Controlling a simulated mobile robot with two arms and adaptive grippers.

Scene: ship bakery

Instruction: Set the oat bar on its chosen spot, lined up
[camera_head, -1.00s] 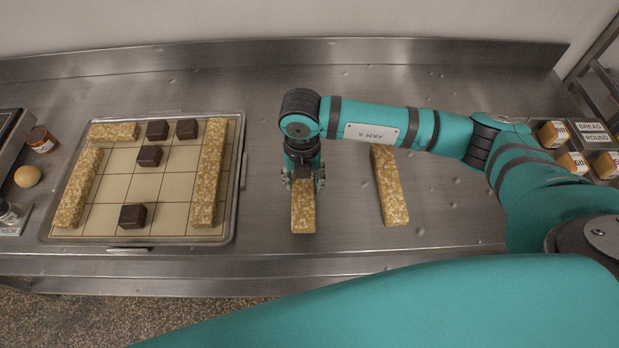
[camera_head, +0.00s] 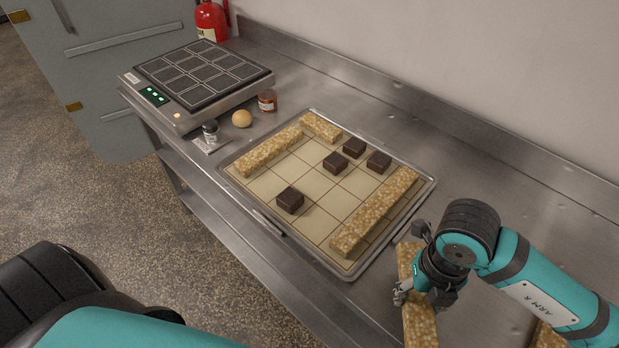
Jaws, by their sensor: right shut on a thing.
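My right gripper (camera_head: 420,262) is shut on an oat bar (camera_head: 420,325), a long pale golden block, just right of the tray's near right corner. The gripper hides the bar's middle. The metal tray (camera_head: 267,222) has a cream mat with a brown grid. On the tray, one long oat bar (camera_head: 375,212) lies along the right side, another (camera_head: 268,152) along the left side, and a shorter one (camera_head: 321,127) at the far left corner. Several dark brown squares, one of them nearest the front (camera_head: 290,200), sit on grid cells. My left gripper is not in view.
A further oat bar (camera_head: 548,337) shows partly at the bottom right. Left of the tray are a bun (camera_head: 242,118), a small jar (camera_head: 267,100), a shaker (camera_head: 211,131) and a black-topped device (camera_head: 203,75). A fire extinguisher (camera_head: 211,20) stands behind. The counter's front edge runs close to the tray.

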